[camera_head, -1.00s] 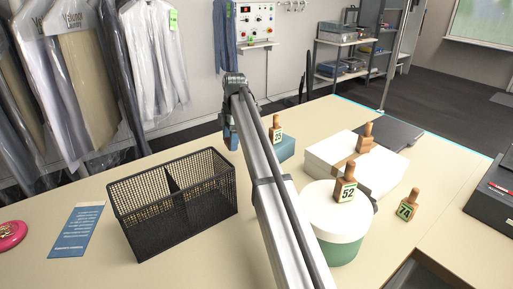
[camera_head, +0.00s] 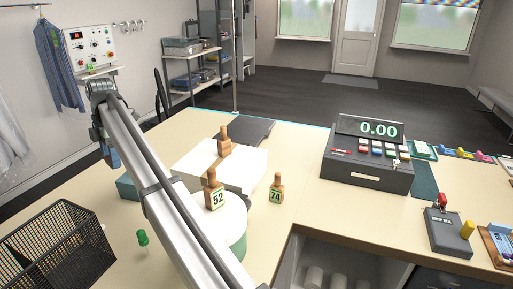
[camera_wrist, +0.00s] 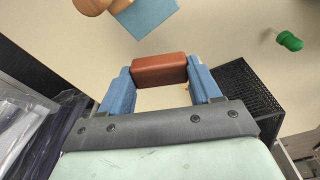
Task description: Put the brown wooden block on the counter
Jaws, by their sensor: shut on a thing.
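My gripper (camera_wrist: 160,76) is shut on the brown wooden block (camera_wrist: 160,68), a reddish-brown piece with rounded edges held across between the two blue fingers. In the wrist view the beige counter (camera_wrist: 225,40) lies beyond the block. I cannot tell the gap between block and counter. In the head view the gripper (camera_head: 109,152) shows as a blue finger at the counter's back left side. The block is hidden there. The counter (camera_head: 335,205) also spreads across the head view.
A black mesh basket (camera_head: 62,250), a green peg (camera_head: 142,238), a teal box (camera_head: 127,187), a white box (camera_head: 245,168), a round tub (camera_head: 238,222) and pegs tagged 52 (camera_head: 214,190) and 74 (camera_head: 277,188) stand around my arm. A cash register (camera_head: 368,155) stands right. Bare counter lies between.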

